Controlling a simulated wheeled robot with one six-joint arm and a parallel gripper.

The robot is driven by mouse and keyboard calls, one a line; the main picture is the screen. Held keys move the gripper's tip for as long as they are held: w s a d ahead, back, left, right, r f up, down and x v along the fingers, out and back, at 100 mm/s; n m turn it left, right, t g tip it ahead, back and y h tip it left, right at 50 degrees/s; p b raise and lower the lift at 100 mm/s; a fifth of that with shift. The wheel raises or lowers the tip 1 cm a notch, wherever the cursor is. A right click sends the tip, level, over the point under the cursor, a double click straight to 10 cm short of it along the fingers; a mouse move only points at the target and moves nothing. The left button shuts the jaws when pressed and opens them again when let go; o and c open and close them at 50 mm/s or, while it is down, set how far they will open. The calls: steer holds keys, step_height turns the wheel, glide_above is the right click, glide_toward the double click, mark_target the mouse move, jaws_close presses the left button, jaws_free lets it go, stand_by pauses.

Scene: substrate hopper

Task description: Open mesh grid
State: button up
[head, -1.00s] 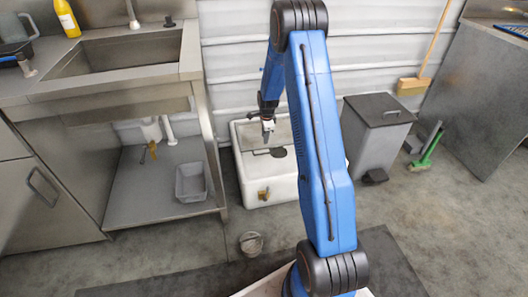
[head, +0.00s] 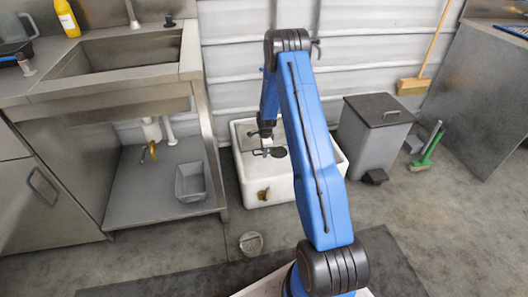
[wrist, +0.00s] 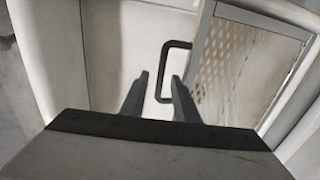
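The mesh grid (wrist: 225,62) is a perforated, worn pale panel at the right in the wrist view. Its dark bracket-shaped handle (wrist: 160,72) sticks out from its left edge. My gripper (wrist: 160,77) is open, with the handle's long bar between its two grey fingers and a gap on each side. I cannot tell how deep the fingers reach around it. In the head view, my gripper (head: 266,145) is at the white hopper (head: 295,190), over its opening. The grid's tilt is hard to tell.
A brown tap (head: 263,194) is on the hopper's front. A grey pedal bin (head: 372,140) stands close to its right, and a steel sink unit (head: 190,75) to its left.

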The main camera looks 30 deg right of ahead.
jaws_close()
steer(key=shift+r, duration=0.2)
